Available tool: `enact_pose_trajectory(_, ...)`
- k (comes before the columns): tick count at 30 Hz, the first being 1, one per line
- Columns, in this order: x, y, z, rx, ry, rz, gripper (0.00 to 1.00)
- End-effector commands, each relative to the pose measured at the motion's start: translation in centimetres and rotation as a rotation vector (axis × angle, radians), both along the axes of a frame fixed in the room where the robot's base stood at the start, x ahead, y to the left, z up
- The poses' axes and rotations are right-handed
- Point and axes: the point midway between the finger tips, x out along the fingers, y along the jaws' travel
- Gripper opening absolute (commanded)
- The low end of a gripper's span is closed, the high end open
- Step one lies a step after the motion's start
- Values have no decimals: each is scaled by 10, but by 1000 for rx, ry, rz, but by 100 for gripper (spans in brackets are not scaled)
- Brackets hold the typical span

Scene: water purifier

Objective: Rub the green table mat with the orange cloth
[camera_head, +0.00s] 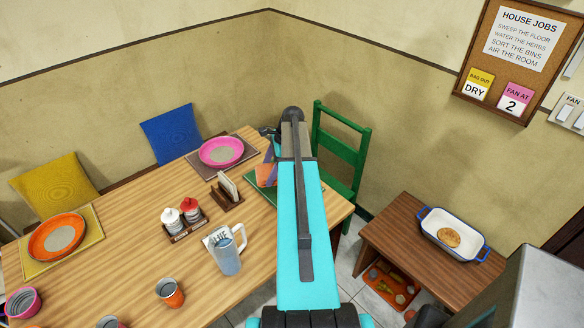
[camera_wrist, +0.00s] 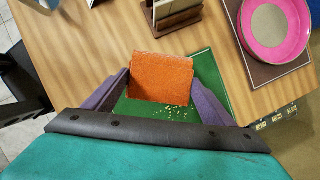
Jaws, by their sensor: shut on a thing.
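The green table mat (camera_wrist: 208,74) lies on the wooden table near its right end. In the head view the mat (camera_head: 258,190) is partly hidden by my arm. Several small yellow crumbs (camera_wrist: 177,113) lie on the mat. The orange cloth (camera_wrist: 162,77) sits between the two purple fingers of my gripper (camera_wrist: 158,88), over the mat. My gripper is shut on the cloth. In the head view a small part of the cloth (camera_head: 266,174) shows left of my arm. I cannot tell whether the cloth touches the mat.
A pink plate (camera_head: 221,151) on a brown mat lies to the left. A napkin holder (camera_head: 228,192), red and white shakers (camera_head: 180,219) and a blue jug (camera_head: 228,250) stand nearby. A green chair (camera_head: 341,150) stands beyond the table end. A side table (camera_head: 390,233) is at right.

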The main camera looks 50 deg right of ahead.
Motion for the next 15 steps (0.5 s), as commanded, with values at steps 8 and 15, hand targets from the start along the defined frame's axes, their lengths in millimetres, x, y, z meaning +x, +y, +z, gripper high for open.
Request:
enact_pose_trajectory(8,-50,-53,-10,6,-3,-198,60)
enact_pose_trajectory(15,-63,-65,-14,8,-4,-247,60)
